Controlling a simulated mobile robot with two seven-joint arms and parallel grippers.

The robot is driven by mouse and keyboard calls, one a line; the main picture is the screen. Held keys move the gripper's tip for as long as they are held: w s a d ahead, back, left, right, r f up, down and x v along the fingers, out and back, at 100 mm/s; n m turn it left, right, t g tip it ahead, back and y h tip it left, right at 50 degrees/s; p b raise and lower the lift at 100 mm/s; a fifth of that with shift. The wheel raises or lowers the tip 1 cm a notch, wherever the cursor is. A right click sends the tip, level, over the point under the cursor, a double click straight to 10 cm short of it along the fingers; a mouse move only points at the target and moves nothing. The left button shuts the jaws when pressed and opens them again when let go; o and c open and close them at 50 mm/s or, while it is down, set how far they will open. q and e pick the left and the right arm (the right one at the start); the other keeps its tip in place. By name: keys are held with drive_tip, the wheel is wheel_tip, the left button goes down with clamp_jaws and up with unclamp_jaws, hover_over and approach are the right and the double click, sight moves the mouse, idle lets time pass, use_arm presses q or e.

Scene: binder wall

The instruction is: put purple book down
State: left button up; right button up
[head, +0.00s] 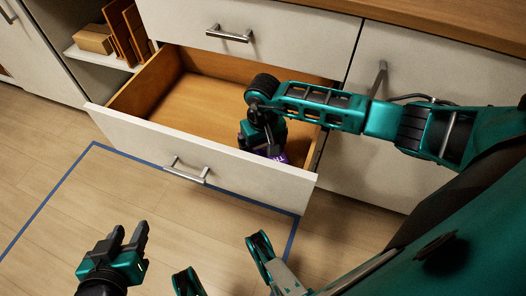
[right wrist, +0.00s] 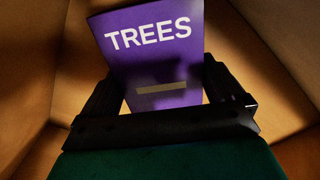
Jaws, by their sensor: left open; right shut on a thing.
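The purple book (right wrist: 150,62), with "TREES" in white letters on it, is between the fingers of my right gripper (right wrist: 160,100) in the right wrist view. That gripper is shut on it, inside the open drawer. In the head view, my right gripper (head: 266,140) reaches down into the right part of the drawer, and only a small purple bit of the book (head: 281,157) shows behind the drawer front. I cannot tell whether the book touches the drawer floor. My left gripper (head: 128,238) is open and empty, above the floor at the lower left.
The drawer (head: 200,98) is pulled out, and its wooden bottom looks bare left of my right gripper. Its white front has a metal handle (head: 187,170). A shelf with brown upright items (head: 126,38) and a box (head: 94,39) is at the upper left. Blue tape (head: 45,202) marks the floor.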

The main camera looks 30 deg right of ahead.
sight(263, 147)
drive_tip(key=shift+f, duration=0.8)
use_arm(q)
drive_tip(key=shift+w, duration=0.15)
use_arm(e)
drive_tip(key=o, duration=0.9)
drive_tip(key=shift+f, duration=0.15)
wheel_tip(263, 147, up, 11)
drive_tip(key=p, duration=0.3)
use_arm(q)
drive_tip(key=shift+s+a+r+p, duration=0.35)
drive_tip(key=shift+a+r, duration=0.2)
drive_tip(key=shift+r, duration=0.15)
use_arm(e)
drive_tip(key=shift+r, duration=0.65)
